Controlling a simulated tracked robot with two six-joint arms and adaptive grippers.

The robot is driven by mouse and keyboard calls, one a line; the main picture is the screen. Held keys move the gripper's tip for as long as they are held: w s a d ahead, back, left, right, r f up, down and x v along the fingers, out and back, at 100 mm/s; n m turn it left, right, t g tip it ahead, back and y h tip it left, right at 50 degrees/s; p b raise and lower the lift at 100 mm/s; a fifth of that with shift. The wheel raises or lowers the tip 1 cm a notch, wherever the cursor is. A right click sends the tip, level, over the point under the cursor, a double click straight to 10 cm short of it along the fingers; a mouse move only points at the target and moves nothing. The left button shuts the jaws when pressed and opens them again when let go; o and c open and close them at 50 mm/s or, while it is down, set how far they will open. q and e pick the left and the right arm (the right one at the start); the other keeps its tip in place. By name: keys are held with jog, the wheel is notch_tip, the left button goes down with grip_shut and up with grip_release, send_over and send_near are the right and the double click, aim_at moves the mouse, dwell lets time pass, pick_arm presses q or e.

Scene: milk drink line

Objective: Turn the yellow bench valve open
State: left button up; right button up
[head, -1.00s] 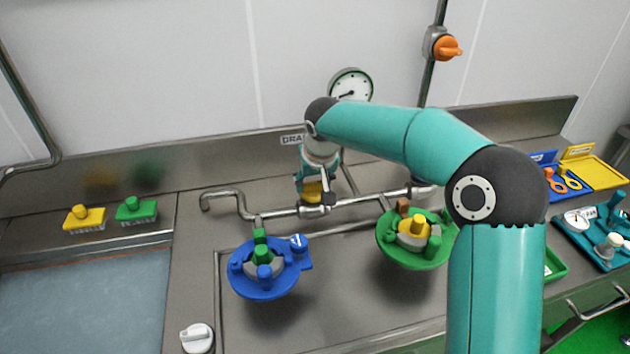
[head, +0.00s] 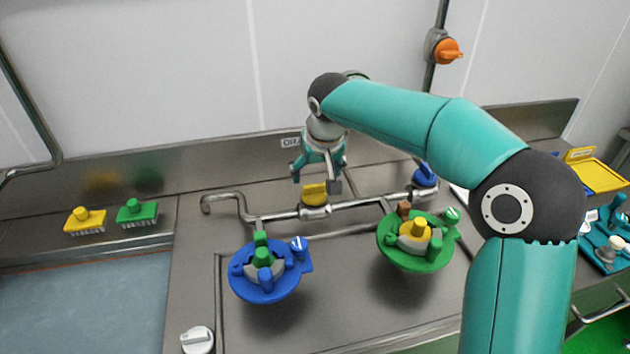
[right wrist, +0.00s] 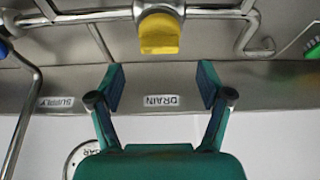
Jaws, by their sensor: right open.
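The yellow bench valve (head: 314,194) sits on the steel pipe (head: 355,203) at the back of the bench. In the right wrist view the yellow handle (right wrist: 159,34) is at the top middle, jutting from its metal body toward the gripper side of the picture. My right gripper (head: 316,180) is open, fingers pointing down, just above and behind the valve. In the right wrist view its spread fingertips (right wrist: 161,85) are empty, with a clear gap between them and the handle. My left gripper is not in view.
A blue valve (head: 425,175) is farther right on the pipe. Blue (head: 265,290) and green (head: 412,258) round fixtures stand in front of the pipe. A DRAIN label (right wrist: 161,100) is behind. Yellow (head: 85,219) and green (head: 137,211) brushes lie left.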

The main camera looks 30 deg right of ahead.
jog(key=v, duration=0.6)
jog(key=shift+s+f, duration=0.1)
jog(key=shift+s, duration=0.1)
